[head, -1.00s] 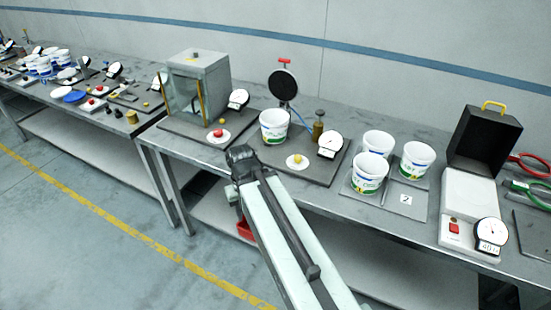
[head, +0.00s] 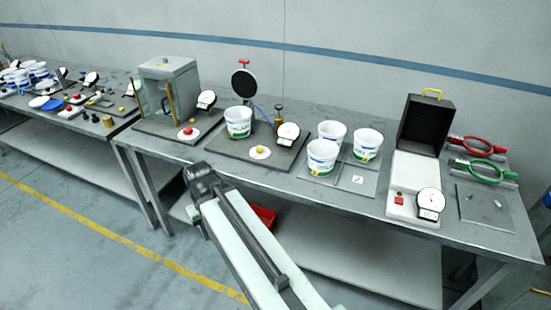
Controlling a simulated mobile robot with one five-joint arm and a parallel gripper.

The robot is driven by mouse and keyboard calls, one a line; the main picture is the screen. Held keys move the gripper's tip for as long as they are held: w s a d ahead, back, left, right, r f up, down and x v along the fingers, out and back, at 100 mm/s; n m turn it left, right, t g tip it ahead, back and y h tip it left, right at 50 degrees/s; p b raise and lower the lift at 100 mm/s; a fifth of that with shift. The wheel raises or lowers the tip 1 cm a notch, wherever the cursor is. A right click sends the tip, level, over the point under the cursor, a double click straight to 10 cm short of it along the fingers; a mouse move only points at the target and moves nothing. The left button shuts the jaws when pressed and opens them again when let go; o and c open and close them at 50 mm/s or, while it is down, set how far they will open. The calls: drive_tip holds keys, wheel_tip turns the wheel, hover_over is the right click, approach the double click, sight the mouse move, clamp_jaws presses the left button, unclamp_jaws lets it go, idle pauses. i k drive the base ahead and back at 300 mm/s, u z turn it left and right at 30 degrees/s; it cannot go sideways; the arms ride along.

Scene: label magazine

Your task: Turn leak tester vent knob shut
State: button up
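A station on a dark base plate (head: 222,146) on the bench looks like the leak tester. It carries a white tub (head: 238,124) under a tilted black round head (head: 244,84) with a red handle (head: 244,62) on top. Right of the tub are a small brass valve-like knob (head: 278,113) and a white dial gauge (head: 288,132). A yellow button (head: 260,152) sits on a white disc in front. I cannot tell how the knob is turned. My gripper (head: 196,171) is in front of the bench, left of and nearer than the tester, touching nothing; its fingers are too dark to read.
A glass-fronted chamber (head: 168,90) stands left of the tester. Several white tubs (head: 322,157) stand to its right, then a scale with an open black lid (head: 425,125) and red and green ring tools (head: 485,171). A red bin (head: 263,215) is under the bench edge.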

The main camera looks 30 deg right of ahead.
sight(259, 149)
drive_tip(key=k, duration=0.3)
drive_tip(key=z, duration=0.65)
drive_tip(key=i, duration=1)
drive_tip(key=z, duration=0.05)
